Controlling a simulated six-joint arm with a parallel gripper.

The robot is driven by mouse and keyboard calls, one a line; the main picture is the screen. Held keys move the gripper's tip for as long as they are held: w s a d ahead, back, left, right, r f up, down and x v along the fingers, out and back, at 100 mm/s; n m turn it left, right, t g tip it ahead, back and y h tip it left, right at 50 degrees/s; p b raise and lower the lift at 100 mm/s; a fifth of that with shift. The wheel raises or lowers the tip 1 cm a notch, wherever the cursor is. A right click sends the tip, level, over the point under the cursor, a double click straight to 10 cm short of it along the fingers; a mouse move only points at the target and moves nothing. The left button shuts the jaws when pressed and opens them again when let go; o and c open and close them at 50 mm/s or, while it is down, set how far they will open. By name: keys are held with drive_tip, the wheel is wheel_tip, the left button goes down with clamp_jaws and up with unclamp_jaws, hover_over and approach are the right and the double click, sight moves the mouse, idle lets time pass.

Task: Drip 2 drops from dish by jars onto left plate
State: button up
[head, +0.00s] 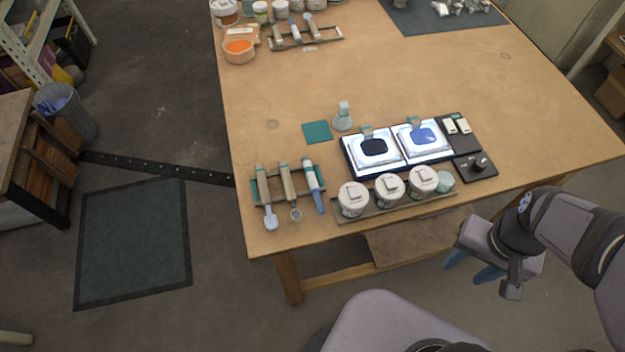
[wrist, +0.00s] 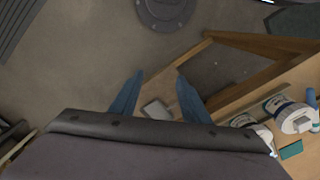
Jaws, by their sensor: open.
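Two lit square plates sit side by side near the front of the table. The left plate (head: 352,158) bears a dark navy patch, and the right plate (head: 401,149) bears a brighter blue one. Three white lidded jars (head: 390,187) stand in a row on a tray in front of them. A small pale teal dish (head: 445,182) is beside the rightmost jar. My gripper (head: 472,267) is open and empty, off the table's front edge at the lower right. Its two blue fingers also show apart in the wrist view (wrist: 160,97), above the floor.
A rack (head: 257,190) with several handled tools lies left of the jars. A pale stand (head: 343,118) and a teal square (head: 317,131) are behind. A black knob box (head: 476,166) is right of the plates. The table's middle is clear.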

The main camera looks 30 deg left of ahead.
drive_tip(key=c, duration=0.4)
drive_tip(key=w+a+r+n+g+p, duration=0.1)
drive_tip(key=w+a+r+n+p, duration=0.1)
drive_tip(key=w+a+r+p, duration=0.35)
drive_tip(key=w+a+r+n+g+p, duration=0.1)
drive_tip(key=w+a+r+n+p, duration=0.1)
drive_tip(key=w+a, duration=0.65)
drive_tip(key=s+a+n+p, duration=0.1)
drive_tip(key=s+a+p, duration=0.1)
drive_tip(key=a, duration=0.6)
drive_tip(key=s+a+n+h+p, duration=0.1)
drive_tip(key=s+a+n+p, duration=0.1)
drive_tip(key=a, duration=0.6)
drive_tip(key=s+a+f+n+h+p, duration=0.1)
drive_tip(key=s+a+p, duration=0.1)
drive_tip(key=a, duration=0.6)
drive_tip(key=shift+s+a+n, duration=0.3)
drive_tip(key=shift+s+n, duration=0.1)
drive_tip(key=shift+s, duration=0.2)
drive_tip(key=shift+s+a+f, duration=0.15)
drive_tip(key=shift+s+a, duration=0.1)
drive_tip(key=shift+a, duration=0.1)
